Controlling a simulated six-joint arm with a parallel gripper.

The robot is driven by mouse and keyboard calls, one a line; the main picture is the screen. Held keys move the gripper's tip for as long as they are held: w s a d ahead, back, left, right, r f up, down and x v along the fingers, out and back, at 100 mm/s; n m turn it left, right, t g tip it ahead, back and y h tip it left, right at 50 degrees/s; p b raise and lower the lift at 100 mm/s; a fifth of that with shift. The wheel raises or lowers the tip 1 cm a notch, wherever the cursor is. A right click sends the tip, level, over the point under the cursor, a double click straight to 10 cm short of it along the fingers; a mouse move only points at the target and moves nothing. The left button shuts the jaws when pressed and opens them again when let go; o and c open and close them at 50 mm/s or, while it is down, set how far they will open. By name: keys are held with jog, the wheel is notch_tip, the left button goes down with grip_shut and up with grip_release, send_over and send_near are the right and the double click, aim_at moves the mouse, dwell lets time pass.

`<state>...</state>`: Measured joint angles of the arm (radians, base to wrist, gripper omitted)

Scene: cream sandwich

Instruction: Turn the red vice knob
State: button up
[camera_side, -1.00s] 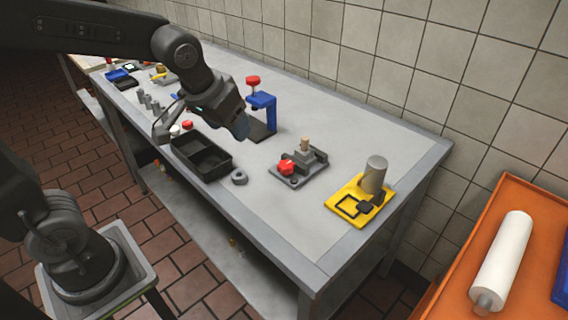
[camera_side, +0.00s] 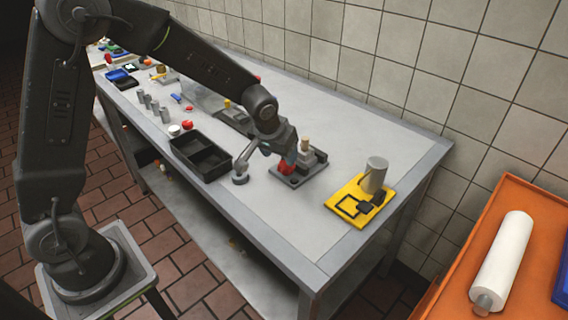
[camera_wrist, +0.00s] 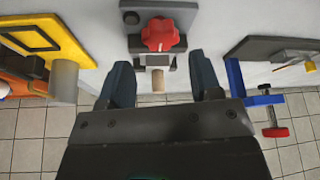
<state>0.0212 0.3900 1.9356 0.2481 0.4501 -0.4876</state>
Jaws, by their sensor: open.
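The red vice knob (camera_wrist: 160,34) is lobed and sits on a small grey vice (camera_wrist: 152,58) with a dark base plate, at the top middle of the wrist view. In the side view the knob (camera_side: 286,168) is partly hidden by my gripper (camera_side: 289,158). A wooden peg (camera_side: 305,143) stands up from the vice; it also shows in the wrist view (camera_wrist: 158,80). My gripper (camera_wrist: 160,66) is open, its dark blue fingers apart on either side of the vice in the wrist view. The knob lies beyond the fingertips there, and nothing is between them and held.
A yellow plate (camera_side: 343,217) with a grey cylinder (camera_side: 375,174) stands right of the vice. A blue clamp (camera_wrist: 236,80) with a red knob is at the right in the wrist view.

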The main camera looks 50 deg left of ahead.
aim_at(285, 165)
jog(key=x, duration=0.5)
jog(key=shift+w+f, duration=0.15)
jog(key=shift+f, duration=0.15)
jog(key=shift+c, duration=0.2)
jog(key=c, duration=0.6)
